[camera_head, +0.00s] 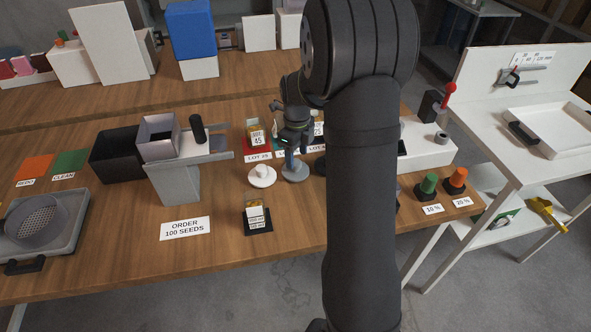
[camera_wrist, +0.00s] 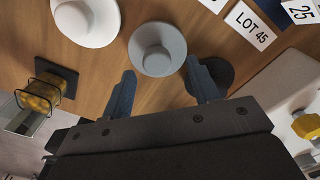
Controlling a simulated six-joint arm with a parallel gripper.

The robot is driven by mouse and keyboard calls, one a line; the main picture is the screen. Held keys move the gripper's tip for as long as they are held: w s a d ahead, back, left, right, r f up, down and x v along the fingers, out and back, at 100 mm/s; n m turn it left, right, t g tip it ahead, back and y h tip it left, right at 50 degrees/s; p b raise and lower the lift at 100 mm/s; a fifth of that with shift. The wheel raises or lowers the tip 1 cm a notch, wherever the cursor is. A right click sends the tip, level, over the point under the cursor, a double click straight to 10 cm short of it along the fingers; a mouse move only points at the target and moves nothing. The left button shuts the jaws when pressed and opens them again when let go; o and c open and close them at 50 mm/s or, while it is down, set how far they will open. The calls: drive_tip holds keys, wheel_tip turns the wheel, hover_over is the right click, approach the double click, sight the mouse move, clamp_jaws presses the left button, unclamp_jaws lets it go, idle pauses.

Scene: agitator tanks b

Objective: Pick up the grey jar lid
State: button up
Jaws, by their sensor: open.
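The grey jar lid (camera_wrist: 157,48) is a round disc with a raised round knob, lying flat on the wooden table. In the head view its grey disc (camera_head: 296,172) shows below my gripper (camera_head: 291,150), which partly covers it. In the wrist view my gripper (camera_wrist: 161,70) is open and empty. Its two fingers point toward the grey lid, one tip near each side of its lower edge. I cannot tell the height left between the fingertips and the lid. The right finger overlaps the black lid (camera_wrist: 222,73) in that view.
A white lid (camera_head: 262,177) lies just left of the grey one. A small jar in a wire holder (camera_wrist: 40,92) stands nearby. Lot cards (camera_wrist: 250,25) lie behind the lids. The table in front of the lids is mostly clear around the order card (camera_head: 185,228).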

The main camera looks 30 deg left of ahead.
sight(295, 162)
wheel_tip(295, 162, down, 4)
drive_tip(key=shift+s+r, duration=0.15)
drive_tip(key=shift+r, duration=0.05)
drive_tip(key=shift+a, duration=0.1)
drive_tip(key=c, duration=1)
drive_tip(key=shift+c, duration=0.2)
drive_tip(key=shift+r, duration=0.2)
drive_tip(key=r, duration=0.4)
drive_tip(key=shift+d+r, duration=0.15)
drive_tip(key=shift+d, duration=0.05)
drive_tip(key=w+d+r, duration=0.2)
drive_tip(key=d+r, duration=0.4)
drive_tip(key=d, duration=0.5)
drive_tip(key=shift+r, duration=0.2)
